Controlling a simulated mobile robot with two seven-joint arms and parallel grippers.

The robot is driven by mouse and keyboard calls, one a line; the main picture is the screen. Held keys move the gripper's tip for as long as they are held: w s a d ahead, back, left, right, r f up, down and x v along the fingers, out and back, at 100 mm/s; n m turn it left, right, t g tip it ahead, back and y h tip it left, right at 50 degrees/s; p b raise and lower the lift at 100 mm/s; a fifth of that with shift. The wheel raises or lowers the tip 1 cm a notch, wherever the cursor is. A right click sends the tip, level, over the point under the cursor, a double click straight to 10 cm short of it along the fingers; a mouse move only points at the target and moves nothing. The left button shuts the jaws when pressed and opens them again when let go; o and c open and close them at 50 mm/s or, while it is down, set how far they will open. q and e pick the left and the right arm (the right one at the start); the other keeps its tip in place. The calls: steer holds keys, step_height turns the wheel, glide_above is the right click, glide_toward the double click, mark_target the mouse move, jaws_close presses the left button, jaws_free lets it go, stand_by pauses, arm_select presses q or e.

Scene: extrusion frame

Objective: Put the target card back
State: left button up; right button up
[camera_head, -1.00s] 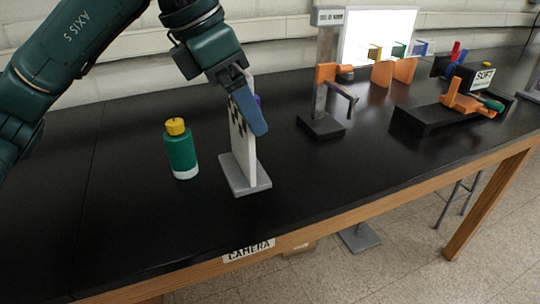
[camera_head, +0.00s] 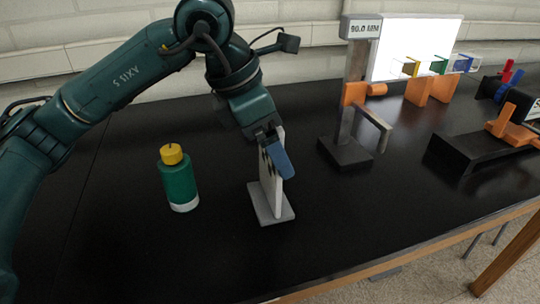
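The target card (camera_head: 265,190) is a white upright panel with black pattern patches, standing on a flat grey base (camera_head: 272,216) on the black table. My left gripper (camera_head: 277,160) is at the card's upper part, with a blue finger in front of its right side and pointing down. The other finger is mostly hidden, so I cannot tell whether the gripper presses on the card. The card's top is partly covered by the gripper. My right gripper is not in view.
A green bottle with a yellow cap (camera_head: 178,180) stands left of the card. A gauge stand (camera_head: 346,152) with an orange arm is to the right. A black fixture with orange parts (camera_head: 470,150) stands farther right. The table in front of the card is clear.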

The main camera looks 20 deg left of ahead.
arm_select(q)
steer(key=shift+f, duration=1.55)
steer(key=o, duration=1.3)
steer(key=shift+c, duration=0.2)
steer(key=shift+r, duration=0.1)
steer(key=shift+r, duration=0.2)
steer(key=v, duration=1.1)
steer(key=shift+a+r, duration=0.15)
steer(key=shift+r, duration=0.2)
